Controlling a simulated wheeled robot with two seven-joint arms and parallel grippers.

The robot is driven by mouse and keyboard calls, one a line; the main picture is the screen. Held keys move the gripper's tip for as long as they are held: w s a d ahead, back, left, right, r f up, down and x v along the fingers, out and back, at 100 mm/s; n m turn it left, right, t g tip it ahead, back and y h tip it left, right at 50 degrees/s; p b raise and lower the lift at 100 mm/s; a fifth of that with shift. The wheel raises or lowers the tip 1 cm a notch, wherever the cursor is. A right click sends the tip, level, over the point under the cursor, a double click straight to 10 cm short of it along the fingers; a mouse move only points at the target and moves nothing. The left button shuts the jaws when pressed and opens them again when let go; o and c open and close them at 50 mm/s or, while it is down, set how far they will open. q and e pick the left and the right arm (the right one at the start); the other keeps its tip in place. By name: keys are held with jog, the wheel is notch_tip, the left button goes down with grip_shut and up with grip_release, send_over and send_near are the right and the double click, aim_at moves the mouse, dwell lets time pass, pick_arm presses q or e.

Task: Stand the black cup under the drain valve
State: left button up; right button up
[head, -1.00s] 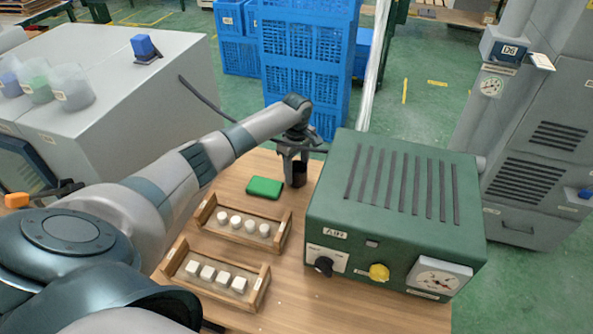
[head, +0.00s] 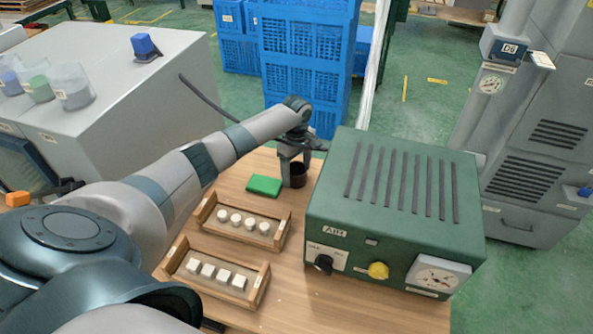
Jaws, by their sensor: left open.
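The black cup (head: 299,178) stands upright on the wooden table at the far side, close to the left wall of the green box. My left gripper (head: 294,167) reaches down at the cup from above and is open. One finger shows in front of the cup's left side and hides part of it. I cannot tell whether the fingers touch the cup. I cannot clearly make out which part is the drain valve. My right gripper is not in view.
The green box (head: 345,215) with a black knob, yellow knob and dial fills the table's right side. A green block (head: 264,186) lies just left of the cup. Two wooden trays (head: 279,240) with small white pieces are nearer. Blue crates (head: 310,60) stand behind the table.

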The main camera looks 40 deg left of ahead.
pick_arm(q)
notch_tip(320, 180, up, 12)
jog(key=b, duration=0.2)
jog(key=shift+r, duration=0.15)
dwell(0.8)
